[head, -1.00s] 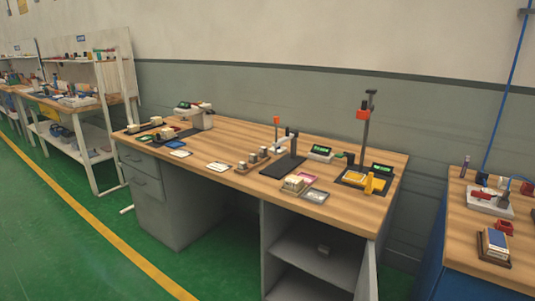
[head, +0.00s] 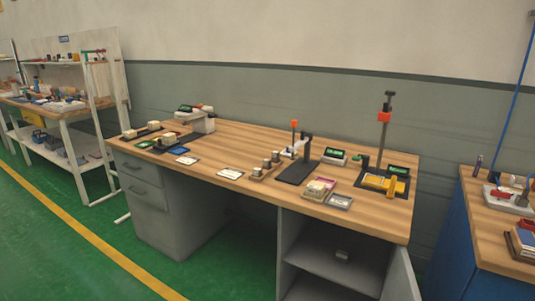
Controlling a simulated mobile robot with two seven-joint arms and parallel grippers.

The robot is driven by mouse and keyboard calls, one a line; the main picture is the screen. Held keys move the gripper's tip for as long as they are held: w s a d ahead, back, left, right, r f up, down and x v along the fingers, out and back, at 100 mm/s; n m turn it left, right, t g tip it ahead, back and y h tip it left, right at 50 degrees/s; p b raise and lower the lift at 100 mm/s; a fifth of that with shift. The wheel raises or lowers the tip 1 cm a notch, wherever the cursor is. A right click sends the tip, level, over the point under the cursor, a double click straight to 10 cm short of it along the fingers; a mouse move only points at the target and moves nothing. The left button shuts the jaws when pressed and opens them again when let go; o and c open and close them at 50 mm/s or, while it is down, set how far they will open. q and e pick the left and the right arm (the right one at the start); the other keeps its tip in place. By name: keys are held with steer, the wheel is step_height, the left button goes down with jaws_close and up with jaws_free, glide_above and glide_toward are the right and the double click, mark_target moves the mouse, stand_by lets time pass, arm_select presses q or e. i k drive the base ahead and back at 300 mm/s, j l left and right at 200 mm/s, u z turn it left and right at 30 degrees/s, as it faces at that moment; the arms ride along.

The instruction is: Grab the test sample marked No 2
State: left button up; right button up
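Several small light block-like samples stand on the wooden workbench (head: 240,145). A row of small grey-topped samples (head: 267,165) sits on a wooden holder in the middle. The number markings are too small to read, so I cannot tell which sample is No 2. Neither of my grippers is in view.
A black stand with an upright post (head: 298,172) and a taller post with an orange part (head: 383,116) stand on the bench. A blue cabinet (head: 440,225) with a wooden top is at right. Shelving (head: 85,150) is at left. Green floor (head: 60,250) is clear in front.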

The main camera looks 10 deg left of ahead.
mark_target(168, 138)
steer(key=i+j, duration=0.15)
steer(key=j, duration=0.2)
steer(key=i+j+z, duration=0.15)
steer(key=j, duration=0.2)
steer(key=i+j, duration=0.1)
steer(key=j, duration=0.3)
steer(key=i+j+z, duration=0.1)
steer(key=j, duration=0.25)
steer(key=i+j+z, duration=0.1)
steer(key=i+j, duration=0.35)
steer(key=j, duration=0.25)
steer(key=i+j+z, duration=0.15)
steer(key=j, duration=0.2)
steer(key=i+j, duration=0.25)
steer(key=j, duration=0.15)
steer(key=z, duration=0.05)
